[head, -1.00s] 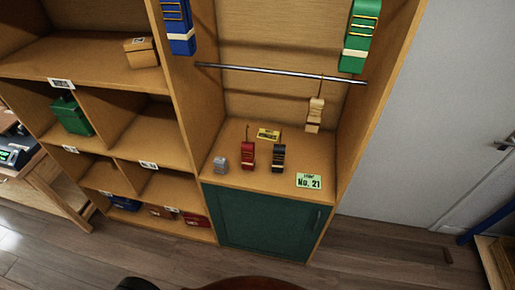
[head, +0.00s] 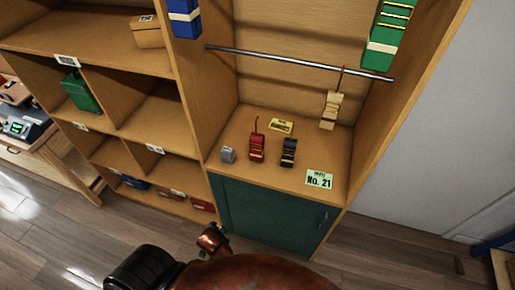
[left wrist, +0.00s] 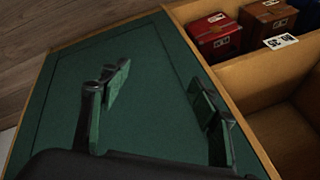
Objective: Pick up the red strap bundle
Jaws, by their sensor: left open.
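The red strap bundle (head: 257,149) stands upright on the wooden shelf (head: 240,180) above the green cabinet door, with a thin hook rising from its top. It stands between a small grey block (head: 228,155) and a dark strap bundle (head: 289,152). My left gripper (left wrist: 158,78) is open and empty in the left wrist view, with its two fingers apart in front of the green cabinet door (left wrist: 150,110). The red bundle does not show in that view. In the head view the left fingers cannot be made out. My right gripper is not in view.
A metal rod (head: 300,63) crosses above the shelf, with a beige strap bundle (head: 331,110) hanging from it. A No. 21 card (head: 319,179) lies at the shelf's front right. Side cubbies hold boxes.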

